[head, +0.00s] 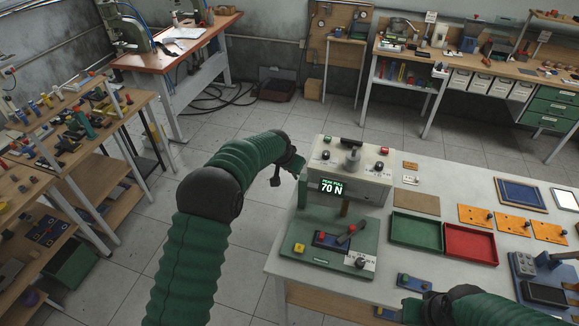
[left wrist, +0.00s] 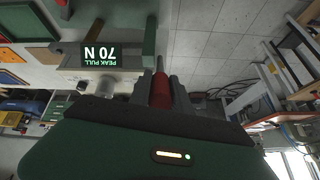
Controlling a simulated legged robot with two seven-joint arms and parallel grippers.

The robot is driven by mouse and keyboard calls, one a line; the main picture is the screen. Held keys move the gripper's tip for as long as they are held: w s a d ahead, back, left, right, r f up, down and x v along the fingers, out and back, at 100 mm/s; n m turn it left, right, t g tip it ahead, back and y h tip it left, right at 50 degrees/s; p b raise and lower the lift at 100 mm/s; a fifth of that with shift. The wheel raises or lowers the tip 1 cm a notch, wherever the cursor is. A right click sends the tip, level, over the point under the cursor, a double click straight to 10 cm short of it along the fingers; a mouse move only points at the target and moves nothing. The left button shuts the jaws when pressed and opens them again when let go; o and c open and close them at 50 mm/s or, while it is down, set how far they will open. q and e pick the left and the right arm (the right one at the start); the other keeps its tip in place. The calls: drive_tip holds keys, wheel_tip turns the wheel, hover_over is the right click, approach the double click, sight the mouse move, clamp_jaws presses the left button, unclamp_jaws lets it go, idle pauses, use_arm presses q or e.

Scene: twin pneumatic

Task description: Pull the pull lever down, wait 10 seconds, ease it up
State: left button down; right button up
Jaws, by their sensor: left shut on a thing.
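The pull lever shows in the left wrist view as a red grip (left wrist: 160,90) with a thin metal rod beyond it. My left gripper (left wrist: 160,97) is shut around this red grip. In the head view my left gripper (head: 291,163) is at the left side of the grey test machine (head: 372,190), and the lever there is hidden behind it. The machine's display (head: 332,187) reads "PEAK PULL 70 N"; the same display appears upside down in the left wrist view (left wrist: 103,55). My right arm is low at the right of the head view; its jaws cannot be made out.
The machine stands on a white table (head: 440,270). A green tray (head: 416,232) and a red tray (head: 470,244) lie to its right, with orange plates (head: 512,224) beyond. A green base with small controls (head: 335,240) is in front. The floor left of the table is clear.

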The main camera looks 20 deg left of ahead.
use_arm(q)
drive_tip(key=shift+f, duration=0.1)
drive_tip(key=c, duration=1.5)
unclamp_jaws()
drive_tip(key=shift+c, duration=0.2)
drive_tip(key=shift+o, duration=1.3)
drive_tip(key=shift+w+f, duration=0.1)
drive_tip(key=shift+o, duration=0.4)
drive_tip(key=shift+w, duration=0.15)
use_arm(e)
drive_tip(key=shift+w+f, duration=0.1)
drive_tip(key=shift+w, duration=0.25)
use_arm(q)
drive_tip(key=shift+s+r, duration=0.25)
drive_tip(key=shift+r, duration=0.1)
drive_tip(key=b+v, duration=0.5)
drive_tip(key=v, duration=1)
drive_tip(key=shift+r+b, duration=0.35)
drive_tip(key=shift+b, duration=0.05)
use_arm(e)
drive_tip(key=f, duration=0.5)
drive_tip(key=shift+s+f, duration=0.2)
drive_tip(key=shift+f, duration=0.15)
